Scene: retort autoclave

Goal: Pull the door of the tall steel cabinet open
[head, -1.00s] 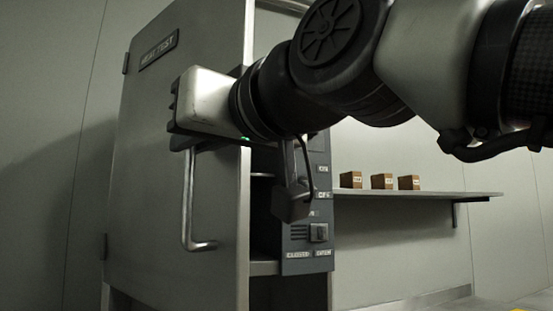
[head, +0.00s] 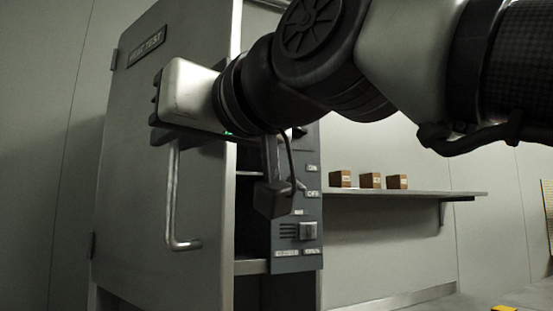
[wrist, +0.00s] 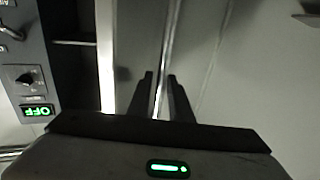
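The tall steel cabinet's grey door (head: 125,200) fills the left of the head view. It stands ajar, hinged on its left, with a dark gap between its free edge and the control panel. Its vertical bar handle (head: 172,205) shows below my gripper, whose fingers are mostly hidden behind the wrist there. In the wrist view, the handle (wrist: 168,45) runs between the two fingers of my gripper (wrist: 160,80). The fingers lie close on both sides of the bar and appear shut on it. The dark cabinet interior (wrist: 75,70) shows left of the door edge.
A control panel (head: 298,225) with a switch stands right of the opening; it also shows in the wrist view (wrist: 25,75). A wall shelf (head: 400,193) holds three small brown boxes (head: 370,180). A yellow object (head: 503,308) shows at the bottom right edge.

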